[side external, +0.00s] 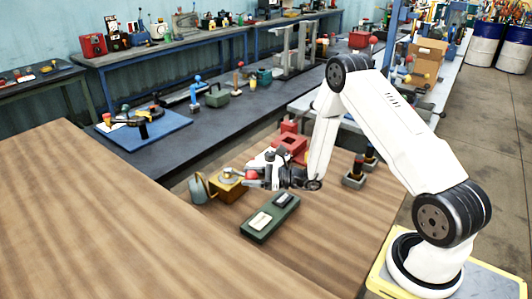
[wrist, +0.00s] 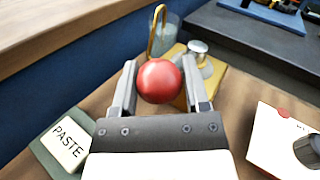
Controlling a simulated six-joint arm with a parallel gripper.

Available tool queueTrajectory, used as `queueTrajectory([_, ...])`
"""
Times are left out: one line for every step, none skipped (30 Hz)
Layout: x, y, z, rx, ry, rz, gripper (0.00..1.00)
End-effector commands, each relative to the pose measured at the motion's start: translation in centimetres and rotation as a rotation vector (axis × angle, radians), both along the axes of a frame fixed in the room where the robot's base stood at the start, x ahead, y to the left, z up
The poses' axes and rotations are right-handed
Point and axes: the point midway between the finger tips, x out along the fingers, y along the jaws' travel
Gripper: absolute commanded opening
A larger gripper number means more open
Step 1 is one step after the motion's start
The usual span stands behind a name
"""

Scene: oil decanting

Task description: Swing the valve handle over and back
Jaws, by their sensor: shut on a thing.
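The valve handle ends in a red ball knob (wrist: 160,81), which sits between the two fingers of my gripper (wrist: 160,88) in the wrist view. My gripper is shut on this knob; it also shows in the side view (side external: 252,175), where my gripper (side external: 254,181) reaches it from the right. Behind the knob is the brass-yellow valve body (wrist: 207,85) with a round silver cap (wrist: 197,50). In the side view the yellow body (side external: 226,190) stands on the wooden table. The handle's shaft is mostly hidden behind the knob.
A grey-blue cup (side external: 197,190) stands left of the valve, close to it. A green tray (side external: 256,232) with a block labelled PASTE (wrist: 67,143) lies in front. A red box-shaped part (side external: 292,146) stands behind my gripper. Dark posts on grey bases (side external: 354,181) stand to the right.

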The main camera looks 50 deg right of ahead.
Motion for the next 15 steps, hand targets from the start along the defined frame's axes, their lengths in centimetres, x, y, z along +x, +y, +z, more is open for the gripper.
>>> queueTrajectory([-0.07,0.13,-0.08,0.004,0.005,0.006,0.00])
queueTrajectory([-0.07,0.13,-0.08,0.004,0.005,0.007,0.00])
queueTrajectory([-0.06,0.11,-0.08,0.003,0.006,0.009,0.00])
queueTrajectory([-0.06,0.10,-0.08,0.003,0.006,0.011,0.00])
queueTrajectory([-0.06,0.06,-0.08,0.003,0.006,0.014,0.00])
queueTrajectory([-0.07,0.01,-0.09,0.004,0.006,0.018,0.00])
queueTrajectory([-0.07,-0.03,-0.09,0.004,0.007,0.023,0.00])
queueTrajectory([-0.08,-0.08,-0.10,0.004,0.006,0.028,0.00])
queueTrajectory([-0.08,-0.14,-0.11,0.005,0.007,0.037,0.00])
queueTrajectory([-0.06,-0.23,-0.11,0.005,0.007,0.044,0.00])
queueTrajectory([-0.05,-0.30,-0.11,0.004,0.007,0.052,0.00])
queueTrajectory([-0.06,-0.40,-0.12,0.004,0.007,0.066,0.00])
queueTrajectory([-0.06,-0.49,-0.14,0.004,0.007,0.076,0.00])
queueTrajectory([-0.05,-0.60,-0.15,0.004,0.008,0.087,0.00])
queueTrajectory([-0.04,-0.77,-0.15,0.003,0.007,0.103,0.00])
